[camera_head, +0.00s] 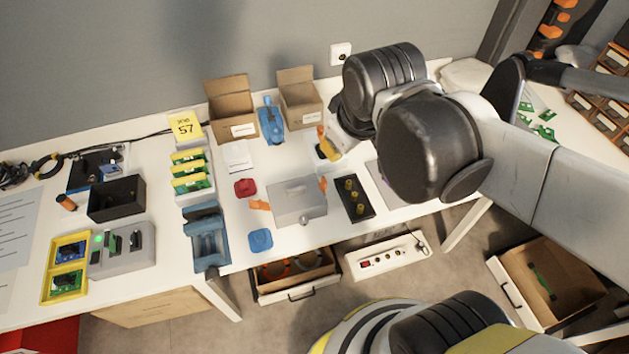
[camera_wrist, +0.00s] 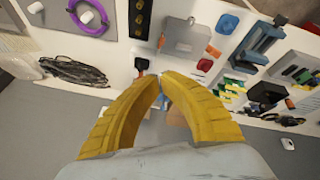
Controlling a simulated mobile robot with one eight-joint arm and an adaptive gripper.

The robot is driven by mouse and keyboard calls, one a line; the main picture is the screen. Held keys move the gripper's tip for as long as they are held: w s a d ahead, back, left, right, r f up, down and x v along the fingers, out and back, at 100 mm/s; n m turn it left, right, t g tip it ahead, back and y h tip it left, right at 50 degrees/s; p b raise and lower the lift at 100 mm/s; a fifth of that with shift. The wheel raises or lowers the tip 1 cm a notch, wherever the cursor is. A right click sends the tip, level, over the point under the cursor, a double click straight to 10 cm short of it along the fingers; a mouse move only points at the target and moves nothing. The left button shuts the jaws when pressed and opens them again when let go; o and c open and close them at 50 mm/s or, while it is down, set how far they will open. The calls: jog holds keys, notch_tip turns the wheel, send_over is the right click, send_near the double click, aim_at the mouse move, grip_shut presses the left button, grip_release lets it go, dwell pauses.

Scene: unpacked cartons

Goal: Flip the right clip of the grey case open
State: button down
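The grey case (camera_head: 300,203) lies closed on the white table, with a handle on its lid. Its right orange clip (camera_head: 323,184) sticks out at the right edge, and the left orange clip (camera_head: 259,205) sticks out at the left. In the wrist view the case (camera_wrist: 185,35) is beyond my fingertips, and the right clip (camera_wrist: 161,41) shows at its left edge. My gripper (camera_wrist: 162,77) has its yellow fingertips together, with nothing seen between them. In the head view my gripper (camera_head: 328,150) is behind the case, partly hidden by my arm, apart from the clip.
A black tray with yellow knobs (camera_head: 353,198) lies close to the case's right side. A red object (camera_head: 245,187) is at its left, and a blue object (camera_head: 260,239) is in front. Open cartons (camera_head: 231,108) and a blue tool (camera_head: 271,122) stand behind.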

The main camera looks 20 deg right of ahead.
jog(key=w+a+f+n+g+h, duration=0.1)
jog(key=w+a+f+n+g, duration=0.15)
jog(key=w+f+n, duration=0.35)
jog(key=n+g+h+b, duration=0.2)
jog(key=n+g, duration=0.1)
jog(key=n, duration=0.4)
send_near(316, 186)
notch_tip(316, 186, up, 3)
jog(key=shift+s+a+r, duration=0.15)
jog(key=shift+s+a, duration=0.1)
jog(key=shift+a, duration=0.05)
jog(key=b+x, duration=0.4)
jog(key=x, duration=0.6)
jog(key=shift+w+a, duration=0.15)
jog(key=shift+w+y, duration=0.15)
jog(key=shift+y, duration=0.15)
